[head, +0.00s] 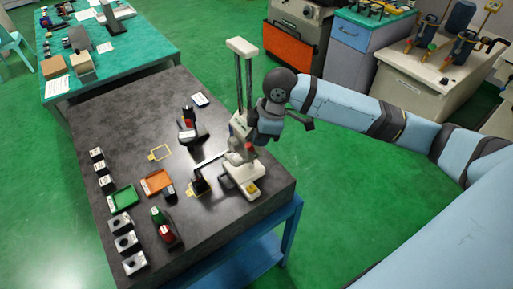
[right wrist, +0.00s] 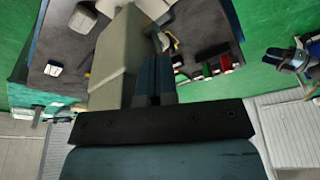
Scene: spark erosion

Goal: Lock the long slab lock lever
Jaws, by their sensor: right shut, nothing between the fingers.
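A measuring stand (head: 240,172) with a pale base and two tall dark columns under a pale top cap stands near the right edge of the dark slab table (head: 130,95). I cannot make out the lock lever clearly.
An orange-fronted machine (head: 292,48) and a blue-fronted cabinet (head: 350,35) stand behind. Green floor is free right of the table.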

